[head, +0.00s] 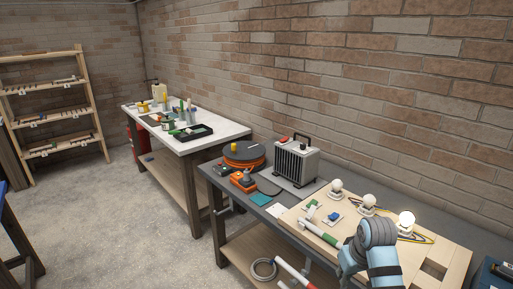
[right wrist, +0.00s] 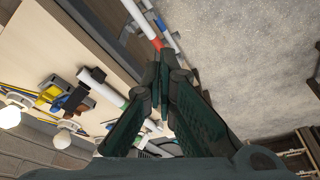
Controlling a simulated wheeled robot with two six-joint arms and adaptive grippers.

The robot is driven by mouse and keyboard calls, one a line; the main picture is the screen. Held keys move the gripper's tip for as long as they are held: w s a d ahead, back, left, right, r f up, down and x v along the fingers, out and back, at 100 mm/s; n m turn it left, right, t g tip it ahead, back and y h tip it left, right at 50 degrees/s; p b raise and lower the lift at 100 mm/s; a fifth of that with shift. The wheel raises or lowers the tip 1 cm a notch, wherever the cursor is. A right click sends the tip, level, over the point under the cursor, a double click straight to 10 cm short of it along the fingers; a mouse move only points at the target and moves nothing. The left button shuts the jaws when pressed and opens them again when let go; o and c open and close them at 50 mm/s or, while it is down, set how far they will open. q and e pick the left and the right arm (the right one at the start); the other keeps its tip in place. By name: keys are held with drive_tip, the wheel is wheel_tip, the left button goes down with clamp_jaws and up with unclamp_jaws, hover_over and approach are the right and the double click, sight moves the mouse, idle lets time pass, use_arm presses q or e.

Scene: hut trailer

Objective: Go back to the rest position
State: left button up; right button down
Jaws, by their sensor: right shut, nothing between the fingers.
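My right gripper (right wrist: 164,62) shows in the right wrist view with its dark green fingers together and nothing between them. Its tips are in open air, with a white tube with a green end (right wrist: 100,88) to their left. In the head view my right arm (head: 370,250) reaches in from the bottom right over the front of the wooden board; its fingers cannot be made out there. My left arm and gripper are not in view.
The wooden board (head: 455,262) on the dark bench carries a lit bulb (head: 406,220), two unlit bulbs and switches. A heater (head: 296,160) and a cable reel (head: 243,153) stand behind. A red-and-white tube (head: 292,270) is low by the bench front. Floor (head: 110,220) is clear at left.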

drive_tip(key=w+d+f+m+t, duration=0.15)
drive_tip(key=w+f+t, duration=0.25)
drive_tip(key=w+f, duration=0.45)
drive_tip(key=s+d+f+b, duration=0.1)
drive_tip(key=s+f, duration=0.3)
drive_tip(key=f, duration=0.3)
drive_tip(key=s+f+h+b, duration=0.1)
drive_tip(key=s+f, duration=0.4)
drive_tip(key=f, duration=0.3)
drive_tip(key=s+d+f+b, duration=0.1)
drive_tip(key=s+f, duration=0.3)
drive_tip(key=f, duration=0.3)
use_arm(q)
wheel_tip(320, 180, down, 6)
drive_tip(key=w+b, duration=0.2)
drive_tip(key=shift+b, duration=0.4)
use_arm(e)
drive_tip(key=s+f+g, duration=0.2)
drive_tip(key=s+f, duration=0.3)
drive_tip(key=s, duration=0.8)
drive_tip(key=s+f+g, duration=0.2)
drive_tip(key=s+f, duration=0.4)
drive_tip(key=s, duration=0.7)
drive_tip(key=s+f+g, duration=0.2)
drive_tip(key=s+f, duration=0.4)
drive_tip(key=s, duration=0.8)
drive_tip(key=shift+f, duration=0.2)
